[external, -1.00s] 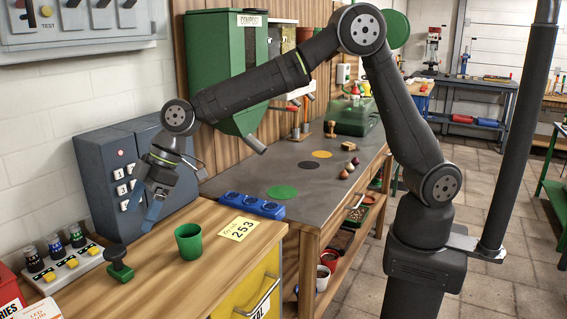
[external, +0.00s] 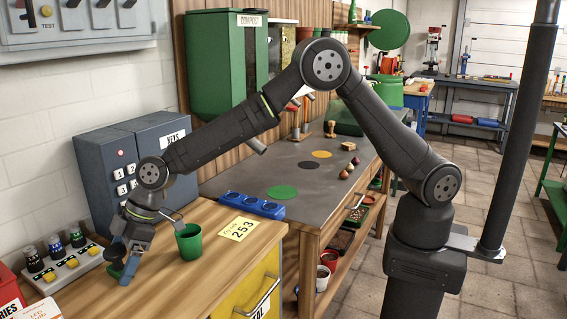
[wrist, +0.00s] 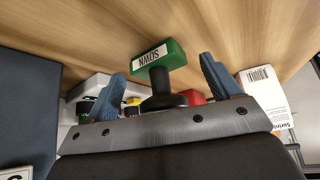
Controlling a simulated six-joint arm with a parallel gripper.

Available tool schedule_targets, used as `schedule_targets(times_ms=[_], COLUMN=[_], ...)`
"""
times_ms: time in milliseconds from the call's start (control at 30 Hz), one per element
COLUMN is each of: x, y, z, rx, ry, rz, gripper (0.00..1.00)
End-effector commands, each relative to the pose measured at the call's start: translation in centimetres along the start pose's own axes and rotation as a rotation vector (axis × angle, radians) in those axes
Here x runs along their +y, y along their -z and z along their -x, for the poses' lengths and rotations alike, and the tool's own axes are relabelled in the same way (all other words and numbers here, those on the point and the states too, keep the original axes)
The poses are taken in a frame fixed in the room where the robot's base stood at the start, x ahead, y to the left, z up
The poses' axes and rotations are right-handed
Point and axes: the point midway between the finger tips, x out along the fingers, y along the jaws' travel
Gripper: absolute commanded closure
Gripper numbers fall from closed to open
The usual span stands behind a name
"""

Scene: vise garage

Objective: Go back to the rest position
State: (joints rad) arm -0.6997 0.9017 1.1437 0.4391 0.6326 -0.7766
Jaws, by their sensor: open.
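My gripper (external: 124,272) is open and low over the wooden bench at the left. A hand stamp with a green base (wrist: 160,58) and a black knob shows between the two blue fingers in the wrist view (wrist: 162,72). Its base carries a white label that seems to read "SOWN". In the external view the stamp (external: 113,252) is mostly hidden behind the fingers. I cannot tell whether the fingers touch it.
A green cup (external: 189,243) stands close to the right of my gripper. A panel with yellow buttons (external: 67,264) lies to the left. A grey key cabinet (external: 90,180) stands behind. A "253" card (external: 238,228) and blue socket strip (external: 252,205) lie to the right.

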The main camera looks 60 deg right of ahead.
Motion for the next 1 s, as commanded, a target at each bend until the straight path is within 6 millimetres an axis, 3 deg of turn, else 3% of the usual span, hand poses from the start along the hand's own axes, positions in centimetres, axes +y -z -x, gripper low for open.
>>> schedule_targets(times_ms=[33, 300, 667, 933, 1000], x=[0.1, 0.1, 0.1, 0.1, 0.2], y=[0.9, 1.8, 1.7, 0.0, 0.2], z=[1.2, 2.7, 2.7, 0.1, 2.0], rx=[0.01, 0.007, 0.006, 0.003, 0.009], ry=[-0.004, -0.003, -0.003, -0.002, -0.005], rz=[0.003, 0.001, 0.001, 0.0, 0.001], gripper=[0.18, 0.18, 0.18, 0.18, 0.18])
